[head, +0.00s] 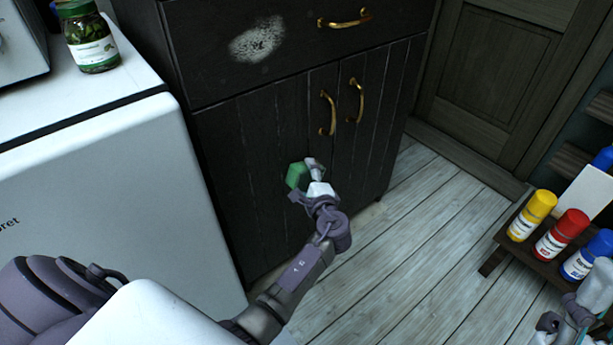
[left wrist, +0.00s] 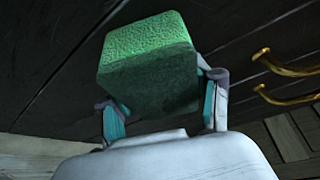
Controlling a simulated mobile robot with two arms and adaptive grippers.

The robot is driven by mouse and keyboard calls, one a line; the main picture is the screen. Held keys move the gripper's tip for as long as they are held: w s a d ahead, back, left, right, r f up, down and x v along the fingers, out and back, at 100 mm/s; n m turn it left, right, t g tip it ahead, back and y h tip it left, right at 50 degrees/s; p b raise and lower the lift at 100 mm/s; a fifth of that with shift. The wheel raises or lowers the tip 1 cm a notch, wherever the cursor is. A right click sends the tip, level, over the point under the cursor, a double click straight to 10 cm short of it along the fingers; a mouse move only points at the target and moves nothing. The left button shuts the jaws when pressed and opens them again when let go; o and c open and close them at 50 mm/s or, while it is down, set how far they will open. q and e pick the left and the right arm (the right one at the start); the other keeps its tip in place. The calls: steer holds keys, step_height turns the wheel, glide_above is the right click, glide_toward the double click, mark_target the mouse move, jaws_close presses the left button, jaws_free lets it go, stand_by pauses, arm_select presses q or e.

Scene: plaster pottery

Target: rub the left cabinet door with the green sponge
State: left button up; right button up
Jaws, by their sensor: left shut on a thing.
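The green sponge (head: 297,175) is in my left gripper (head: 308,180), in front of the lower part of the dark left cabinet door (head: 245,150). In the left wrist view the sponge (left wrist: 150,65) is a green block between the two fingers of the left gripper (left wrist: 165,100), with the dark door boards behind it. I cannot tell whether the sponge touches the door. The left door's brass handle (head: 328,113) is above and right of the sponge. My right gripper (head: 565,322) is partly in view at the bottom right; its fingers are unclear.
The drawer above (head: 290,50) has a whitish smudge (head: 258,40) and a brass handle. A white appliance (head: 100,190) stands left of the cabinet with a green jar (head: 90,40) on top. Yellow, red and blue bottles stand on a wooden rack (head: 515,250). The plank floor between is clear.

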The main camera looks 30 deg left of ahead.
arm_select(q)
steer(key=shift+r, duration=0.1)
steer(key=shift+s+d, duration=0.4)
steer(key=shift+d, duration=0.5)
steer(key=shift+s+d, duration=0.35)
steer(key=shift+d, duration=0.6)
steer(key=shift+s+d, duration=0.4)
steer(key=shift+d, duration=0.5)
steer(key=shift+d, duration=0.15)
steer(key=shift+s+d, duration=0.3)
steer(key=shift+d, duration=0.35)
steer(key=shift+s+d, duration=0.3)
steer(key=shift+d, duration=0.3)
